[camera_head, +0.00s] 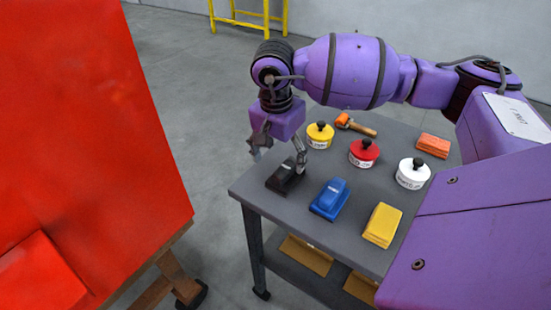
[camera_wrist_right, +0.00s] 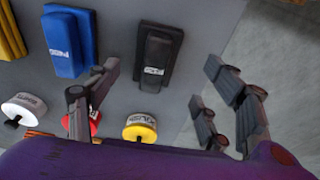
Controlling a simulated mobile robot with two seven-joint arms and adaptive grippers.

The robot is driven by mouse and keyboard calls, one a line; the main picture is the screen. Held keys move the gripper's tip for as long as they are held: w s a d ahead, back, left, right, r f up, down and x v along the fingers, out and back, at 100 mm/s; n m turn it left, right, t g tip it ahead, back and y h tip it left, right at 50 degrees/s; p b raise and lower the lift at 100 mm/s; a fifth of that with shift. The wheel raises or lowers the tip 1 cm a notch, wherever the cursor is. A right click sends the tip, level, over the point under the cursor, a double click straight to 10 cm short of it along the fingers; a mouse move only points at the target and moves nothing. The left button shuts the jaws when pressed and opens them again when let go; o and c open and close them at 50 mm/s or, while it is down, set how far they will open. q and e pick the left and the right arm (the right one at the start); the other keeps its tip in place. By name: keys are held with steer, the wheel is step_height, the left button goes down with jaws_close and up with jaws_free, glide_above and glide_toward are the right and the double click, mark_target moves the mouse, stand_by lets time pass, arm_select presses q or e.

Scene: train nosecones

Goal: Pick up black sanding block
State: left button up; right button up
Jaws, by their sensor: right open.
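The black sanding block (camera_head: 283,178) lies on the grey table near its left corner in the head view. In the right wrist view the black sanding block (camera_wrist_right: 158,52) lies at the top middle, with a small white label. My right gripper (camera_head: 278,150) hangs above the block, with one finger in front of part of it. In the right wrist view my right gripper (camera_wrist_right: 165,88) has its fingers wide apart, one on each side of the block's line, with nothing between the tips. My left gripper is not in view.
A blue block (camera_head: 330,198) and a yellow block (camera_head: 382,225) lie to the right on the table (camera_head: 300,218). Yellow (camera_head: 320,135), red (camera_head: 363,152) and white (camera_head: 412,172) tins stand behind. A large red panel (camera_head: 80,130) stands left, apart from the table.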

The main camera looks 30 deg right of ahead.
mark_target(286, 167)
steer(key=shift+s+d+f, duration=0.1)
steer(key=shift+d+f, duration=0.05)
steer(key=shift+f, duration=0.35)
steer(key=shift+s+d+f, duration=0.1)
steer(key=shift+d+f, duration=0.05)
steer(key=shift+f, duration=0.35)
steer(key=f, duration=0.1)
steer(key=d+f+p, duration=0.1)
steer(key=f, duration=0.1)
steer(key=shift+w+f, duration=0.1)
steer(key=shift+f, duration=0.4)
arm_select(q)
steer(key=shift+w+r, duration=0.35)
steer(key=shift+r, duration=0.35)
arm_select(e)
steer(key=shift+w, duration=0.1)
steer(key=shift+c, duration=0.5)
steer(key=c, duration=1.2)
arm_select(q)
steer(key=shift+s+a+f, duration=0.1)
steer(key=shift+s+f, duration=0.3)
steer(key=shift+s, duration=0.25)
arm_select(e)
steer(key=shift+r, duration=0.1)
